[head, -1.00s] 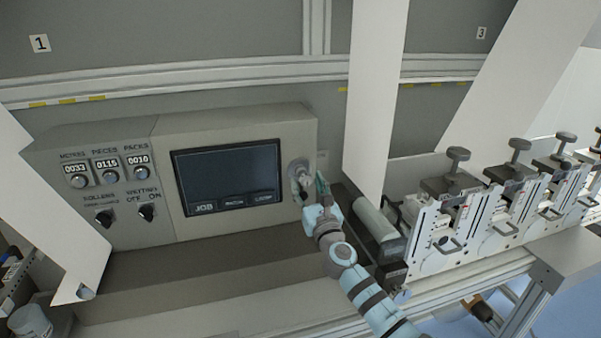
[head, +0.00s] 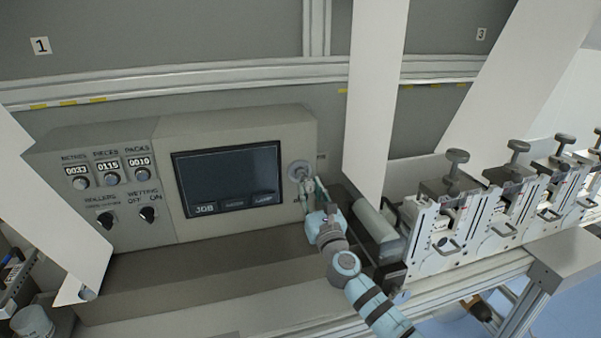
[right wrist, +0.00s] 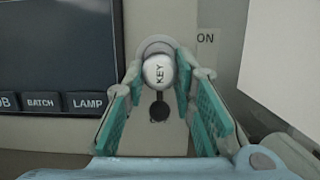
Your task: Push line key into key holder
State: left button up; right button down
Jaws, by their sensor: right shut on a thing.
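A round grey key holder (head: 299,169) sits on the control panel's front, right of the screen. In the right wrist view its rim (right wrist: 155,44) shows behind a white round head marked KEY, which I take as the line key (right wrist: 159,70). A dark round shape with a stem shows just below the head. My right gripper (head: 309,183) is at the holder; in the wrist view its green-padded fingers (right wrist: 158,73) flank the key's head, shut on it. How deep the key sits in the holder cannot be told. My left gripper is not in view.
A dark screen (head: 228,178) is left of the holder, with counters and knobs further left. A white web sheet (head: 373,100) hangs close on the right. A roller (head: 375,222) and several clamp units (head: 447,228) stand to the right of my arm.

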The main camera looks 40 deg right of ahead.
jog(key=shift+r+p+v, duration=0.2)
jog(key=shift+p+v, duration=0.1)
jog(key=shift+v, duration=0.6)
jog(key=shift+r+p+v, duration=0.2)
jog(key=shift+p+v, duration=0.1)
jog(key=shift+v, duration=0.55)
jog(key=shift+r+p+v, duration=0.2)
jog(key=shift+v, duration=0.6)
jog(key=shift+r+p+v, duration=0.2)
jog(key=shift+v, duration=0.65)
jog(key=shift+s, duration=0.1)
